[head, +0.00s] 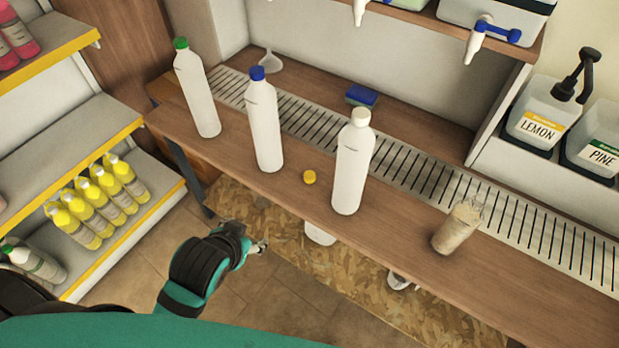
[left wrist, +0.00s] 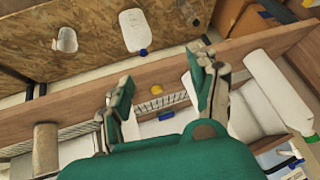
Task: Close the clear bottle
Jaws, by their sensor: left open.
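The clear bottle (head: 458,228) stands upright and uncapped at the right of the wooden counter. Its see-through wall shows the brown wood behind it, and it also appears at the left of the left wrist view (left wrist: 46,150). A small yellow cap (head: 309,177) lies on the counter between two white bottles; the left wrist view shows it too (left wrist: 156,90), between my fingers in the picture but farther off. My left gripper (head: 262,247) is open and empty, in front of the counter's front edge and apart from it. My right gripper is not in view.
White bottles with a green (head: 198,92), a blue (head: 264,122) and a white cap (head: 353,162) stand along the counter (head: 400,228). A slotted metal drain strip (head: 410,165) runs behind them. A blue sponge (head: 361,95) and a funnel (head: 269,62) lie at the back.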

